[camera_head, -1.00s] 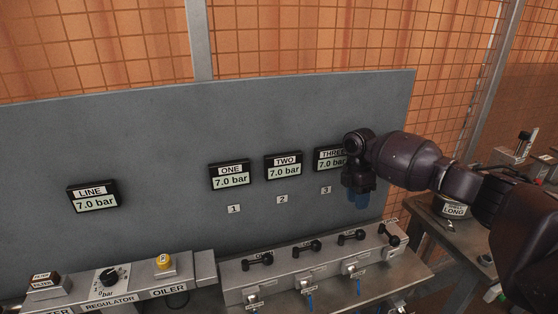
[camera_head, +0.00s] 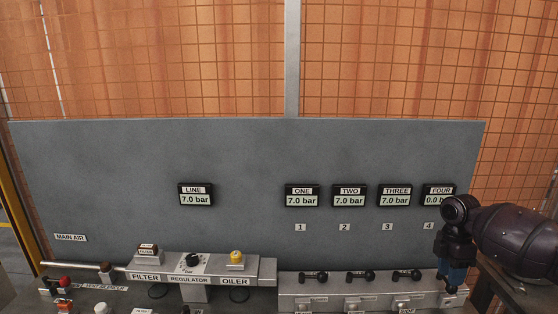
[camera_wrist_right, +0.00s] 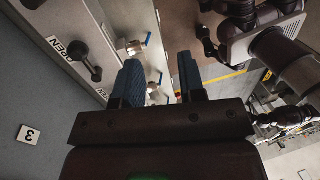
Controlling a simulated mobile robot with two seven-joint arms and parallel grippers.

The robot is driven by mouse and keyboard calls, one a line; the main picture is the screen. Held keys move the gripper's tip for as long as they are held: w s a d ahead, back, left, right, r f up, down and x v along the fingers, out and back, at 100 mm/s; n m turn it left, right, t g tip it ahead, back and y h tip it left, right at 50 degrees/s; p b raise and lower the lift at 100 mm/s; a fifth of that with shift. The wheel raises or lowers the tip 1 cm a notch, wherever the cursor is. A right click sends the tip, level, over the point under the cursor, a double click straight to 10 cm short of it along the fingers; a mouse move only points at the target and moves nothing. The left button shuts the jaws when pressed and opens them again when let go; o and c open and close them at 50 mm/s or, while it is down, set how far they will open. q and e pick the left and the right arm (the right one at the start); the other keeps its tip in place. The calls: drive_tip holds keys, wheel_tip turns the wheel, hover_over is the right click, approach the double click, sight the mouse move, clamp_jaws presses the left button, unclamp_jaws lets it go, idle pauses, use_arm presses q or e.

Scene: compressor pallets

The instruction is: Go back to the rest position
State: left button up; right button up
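My right gripper (camera_head: 455,276) is at the right end of the grey panel (camera_head: 130,170), pointing down beside the valve block. My right arm comes in from the right edge. In the right wrist view the two blue fingers (camera_wrist_right: 160,80) stand apart with nothing between them, so the gripper is open. My left gripper is not in view in the head view. I see no object held.
The valve block (camera_head: 340,288) with black levers lies just left of my right gripper. Displays LINE (camera_head: 195,195), ONE (camera_head: 302,196), TWO (camera_head: 349,196) and THREE (camera_head: 395,196) read 7.0 bar. Display FOUR (camera_head: 432,196) is partly covered. The oiler (camera_head: 236,263) stands left.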

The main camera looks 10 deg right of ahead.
drive_tip(key=w+a+r+m+t+h, duration=0.1)
drive_tip(key=w+a+m+t, duration=0.1)
drive_tip(key=w+t, duration=0.25)
drive_tip(key=w+a+r+m+t, duration=0.1)
drive_tip(key=w+a+m+t, duration=0.15)
drive_tip(key=w, duration=0.25)
drive_tip(key=s+a+f+m+t+y, duration=0.1)
drive_tip(key=s+a+f+t+y, duration=0.2)
drive_tip(key=a, duration=0.5)
drive_tip(key=a+f+m+t, duration=0.2)
drive_tip(key=a+f+t, duration=0.2)
drive_tip(key=a, duration=0.3)
drive_tip(key=s+a+f+m+h, duration=0.1)
drive_tip(key=s+f, duration=0.3)
drive_tip(key=s, duration=0.5)
drive_tip(key=s+a+f+m, duration=0.2)
drive_tip(key=s+f, duration=0.3)
drive_tip(key=s, duration=0.5)
drive_tip(key=s+a+f+m+h, duration=0.1)
drive_tip(key=s+f+m, duration=0.3)
drive_tip(key=s, duration=0.6)
drive_tip(key=shift+s+a+f+h, duration=0.15)
drive_tip(key=shift+a+f+h, duration=0.15)
drive_tip(key=shift+f, duration=0.2)
